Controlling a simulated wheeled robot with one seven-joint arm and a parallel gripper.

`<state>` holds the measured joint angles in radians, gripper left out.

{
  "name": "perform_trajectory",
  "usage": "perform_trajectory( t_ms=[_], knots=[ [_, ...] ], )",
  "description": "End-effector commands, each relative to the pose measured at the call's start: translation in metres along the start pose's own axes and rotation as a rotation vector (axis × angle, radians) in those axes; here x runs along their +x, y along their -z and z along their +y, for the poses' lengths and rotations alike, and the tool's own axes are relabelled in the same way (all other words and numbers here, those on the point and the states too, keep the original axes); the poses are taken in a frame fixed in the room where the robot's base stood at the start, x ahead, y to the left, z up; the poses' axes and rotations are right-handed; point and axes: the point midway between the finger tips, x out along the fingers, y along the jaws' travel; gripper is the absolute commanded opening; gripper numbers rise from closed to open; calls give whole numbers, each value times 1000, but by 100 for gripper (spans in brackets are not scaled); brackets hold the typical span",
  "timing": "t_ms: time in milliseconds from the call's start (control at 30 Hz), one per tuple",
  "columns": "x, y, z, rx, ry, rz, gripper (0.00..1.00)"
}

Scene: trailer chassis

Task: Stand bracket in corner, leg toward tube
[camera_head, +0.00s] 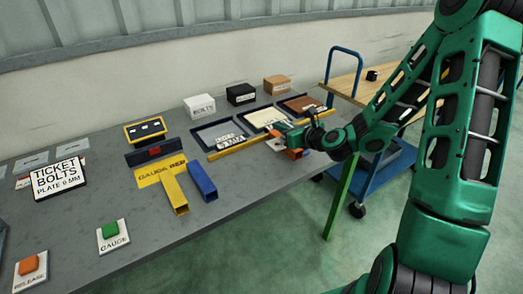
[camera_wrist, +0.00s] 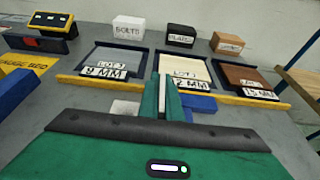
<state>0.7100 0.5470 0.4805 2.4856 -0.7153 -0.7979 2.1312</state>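My gripper (camera_head: 295,136) is low over the right part of the bench, in front of the trays. In the wrist view its green fingers (camera_wrist: 162,98) are close together, with a narrow pale strip between them. I cannot tell whether that strip is a held part or a finger pad. A blue piece (camera_wrist: 200,103) shows just right of the fingers, and a pale block (camera_wrist: 125,107) to their left. No bracket can be made out for certain. A yellow tube (camera_head: 173,192) and a blue tube (camera_head: 202,181) lie side by side by the gauge bed label (camera_head: 161,172).
A long yellow bar (camera_head: 238,147) runs in front of three trays, including the grey one (camera_head: 218,134). Small boxes (camera_head: 199,107) stand behind. A ticket sign (camera_head: 58,178), green gauge button (camera_head: 110,230) and orange release button (camera_head: 28,264) are at left. A blue cart (camera_head: 375,175) stands right.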

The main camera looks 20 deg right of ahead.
Motion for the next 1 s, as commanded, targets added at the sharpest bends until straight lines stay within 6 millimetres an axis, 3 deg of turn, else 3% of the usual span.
perform_trajectory(
  t_ms=[100, 300, 600, 833, 1000],
  knots=[
    [14, -3, 30, -7, -16, -2, 0],
    [31, -19, 71, -12, -16, -7, 0],
    [42, -48, 114, -8, -10, -7, 0],
    [44, -56, 121, -1, -4, -1, 0],
    [53, -45, 98, 5, 3, 1, 0]
  ],
)
